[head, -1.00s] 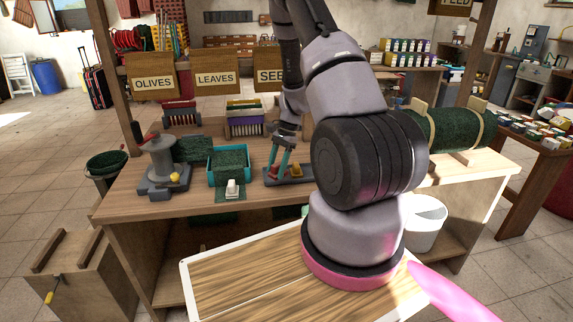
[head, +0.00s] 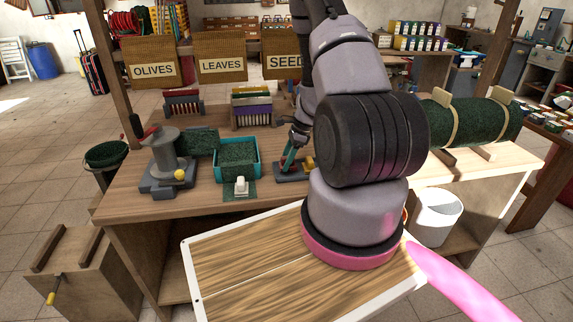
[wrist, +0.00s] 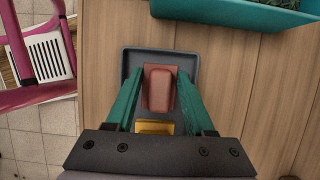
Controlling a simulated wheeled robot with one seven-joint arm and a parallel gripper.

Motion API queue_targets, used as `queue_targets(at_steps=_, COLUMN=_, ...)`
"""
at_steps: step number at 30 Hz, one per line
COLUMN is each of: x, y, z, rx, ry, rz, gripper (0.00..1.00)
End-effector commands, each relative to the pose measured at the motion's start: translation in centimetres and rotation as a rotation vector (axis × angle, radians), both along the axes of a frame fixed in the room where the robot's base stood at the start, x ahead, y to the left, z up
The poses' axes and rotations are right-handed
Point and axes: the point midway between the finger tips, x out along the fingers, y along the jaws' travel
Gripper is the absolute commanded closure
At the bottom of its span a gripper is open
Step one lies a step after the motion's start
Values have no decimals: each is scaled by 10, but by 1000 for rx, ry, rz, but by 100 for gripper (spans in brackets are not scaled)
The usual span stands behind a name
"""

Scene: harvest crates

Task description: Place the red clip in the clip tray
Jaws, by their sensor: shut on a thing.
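My gripper (wrist: 159,76) has teal fingers, shut on the sides of the red clip (wrist: 159,90), a rounded red block. Below them in the wrist view is the clip tray (wrist: 160,54), a shallow dark grey tray on the wooden bench. A yellow clip (wrist: 154,127) lies in the tray's near part. The red clip is over the tray; I cannot tell whether it touches the tray floor. In the head view my gripper (head: 289,151) points down at the tray (head: 286,179), and the yellow clip (head: 307,163) shows beside it. The red clip is not clear there.
A teal planter (head: 217,174) with greenery stands left of the tray, with a grey spool stand (head: 172,158) farther left. Clip racks (head: 253,117) stand behind. A green roll (head: 480,122) lies at the right. Bare bench (wrist: 226,92) lies right of the tray in the wrist view.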

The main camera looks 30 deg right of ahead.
Motion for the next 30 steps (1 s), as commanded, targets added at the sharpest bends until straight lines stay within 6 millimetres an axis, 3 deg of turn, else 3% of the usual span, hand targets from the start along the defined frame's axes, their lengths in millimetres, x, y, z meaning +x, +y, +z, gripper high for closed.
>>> queue_targets(at_steps=4, x=0, y=0, z=-15, rx=1, ry=0, rz=0, gripper=100)
queue_targets(at_steps=15, x=0, y=0, z=-18, rx=0, ry=0, rz=0, gripper=100)
queue_targets(at_steps=16, x=0, y=0, z=-18, rx=0, ry=-1, rz=1, gripper=35)
queue_targets(at_steps=18, x=0, y=0, z=-18, rx=0, ry=-1, rz=1, gripper=16)
queue_targets(at_steps=30, x=0, y=-2, z=-11, rx=-1, ry=-3, rz=1, gripper=16)
